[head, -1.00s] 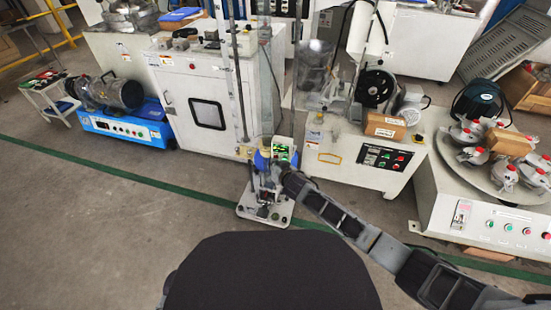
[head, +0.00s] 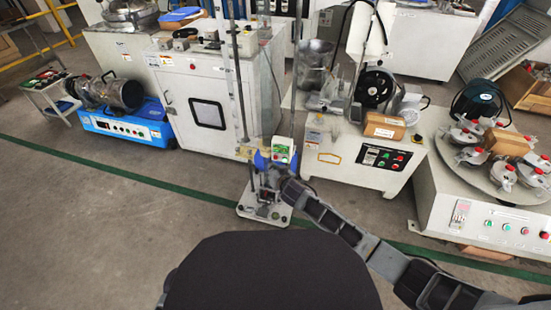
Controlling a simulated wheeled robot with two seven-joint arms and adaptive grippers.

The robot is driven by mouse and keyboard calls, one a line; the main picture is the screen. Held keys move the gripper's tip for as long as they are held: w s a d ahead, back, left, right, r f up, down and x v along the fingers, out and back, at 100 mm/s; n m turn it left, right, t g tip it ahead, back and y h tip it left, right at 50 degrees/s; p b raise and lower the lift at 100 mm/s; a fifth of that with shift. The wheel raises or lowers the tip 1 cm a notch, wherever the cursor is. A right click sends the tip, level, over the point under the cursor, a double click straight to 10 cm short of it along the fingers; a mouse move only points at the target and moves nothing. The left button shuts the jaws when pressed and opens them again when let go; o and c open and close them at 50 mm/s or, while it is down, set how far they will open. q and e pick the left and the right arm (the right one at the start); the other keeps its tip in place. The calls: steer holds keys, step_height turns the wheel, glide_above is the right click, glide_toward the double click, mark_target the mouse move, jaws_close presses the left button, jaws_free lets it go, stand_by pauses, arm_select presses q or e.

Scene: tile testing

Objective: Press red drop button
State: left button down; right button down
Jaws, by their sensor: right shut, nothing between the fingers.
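The drop tester is a slim stand with tall vertical rods on a white base plate (head: 246,212). It carries a small control box (head: 282,150) with a green face; a small reddish spot shows there, but it is too small to make out clearly as the red drop button. My right gripper (head: 273,182) is at the end of my arm from the lower right. It is shut and empty, just below the control box and in front of the stand's lower part. I cannot tell whether it touches the stand. My left gripper is not in view.
A white cabinet (head: 178,98) stands behind left of the stand. A white machine with a flywheel (head: 375,88) stands to the right, and a round-table machine (head: 435,190) stands farther right. A blue-based machine (head: 120,126) is at left. The floor at left front is clear.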

steer(key=s, duration=0.2)
steer(key=s+a+p, duration=0.1)
steer(key=shift+s+a, duration=0.1)
steer(key=shift+s, duration=0.25)
stand_by(1.0)
